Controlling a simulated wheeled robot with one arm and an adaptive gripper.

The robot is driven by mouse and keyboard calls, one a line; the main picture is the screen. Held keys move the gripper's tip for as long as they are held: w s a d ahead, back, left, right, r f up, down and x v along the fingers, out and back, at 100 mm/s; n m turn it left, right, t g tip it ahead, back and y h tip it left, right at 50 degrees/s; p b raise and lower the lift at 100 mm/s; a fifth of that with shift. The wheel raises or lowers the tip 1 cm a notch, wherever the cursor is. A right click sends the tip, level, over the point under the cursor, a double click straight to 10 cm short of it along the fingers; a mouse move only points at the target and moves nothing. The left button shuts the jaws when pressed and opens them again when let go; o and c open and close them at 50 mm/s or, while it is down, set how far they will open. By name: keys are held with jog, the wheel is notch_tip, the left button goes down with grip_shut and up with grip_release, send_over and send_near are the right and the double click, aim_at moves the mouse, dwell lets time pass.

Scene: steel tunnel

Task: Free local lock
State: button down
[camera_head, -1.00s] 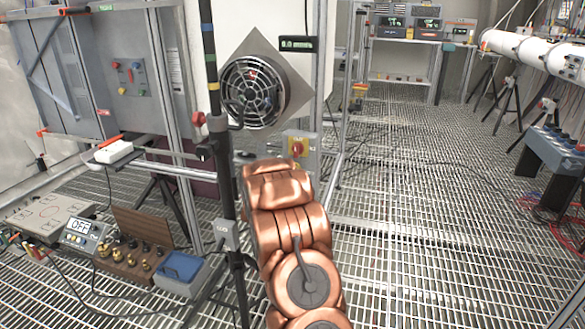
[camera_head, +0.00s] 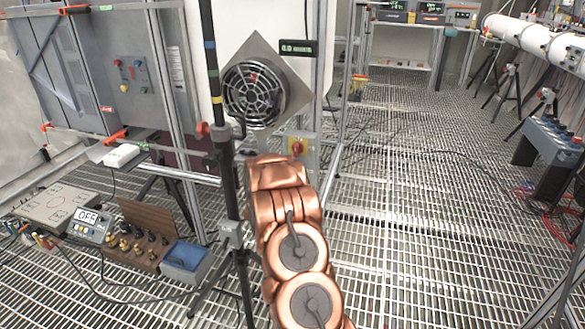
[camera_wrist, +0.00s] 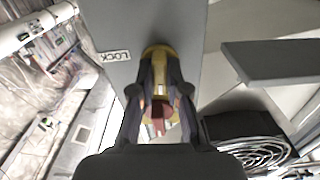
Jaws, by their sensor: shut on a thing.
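In the wrist view, my gripper (camera_wrist: 160,105) has its two dark fingers closed around a small red knob (camera_wrist: 160,112) with a yellow collar (camera_wrist: 158,62) beyond it. The knob is on a grey plate (camera_wrist: 185,45) with a label reading LOCK (camera_wrist: 115,55), which appears upside down. In the head view, a yellow box with a red knob (camera_head: 297,147) is on the frame just right of the fan; I cannot tell whether this is the held one. My copper arm covers the lower middle there, and the gripper itself is hidden behind it.
A round fan (camera_head: 253,95) sits in a tilted square plate; a fan grille also shows in the wrist view (camera_wrist: 262,155). A black pole (camera_head: 222,150) stands close left of my arm. Instruments and a blue box (camera_head: 185,257) are on the floor at left. The grating (camera_head: 420,190) at right is mostly clear.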

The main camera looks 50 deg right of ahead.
jog(key=shift+n, duration=0.4)
jog(key=c, duration=1.2)
grip_release()
jog(key=shift+o, duration=0.2)
jog(key=shift+a, duration=0.15)
jog(key=v, duration=1.1)
jog(key=shift+s+a, duration=0.25)
jog(key=shift+a, duration=0.05)
jog(key=shift+p, duration=0.35)
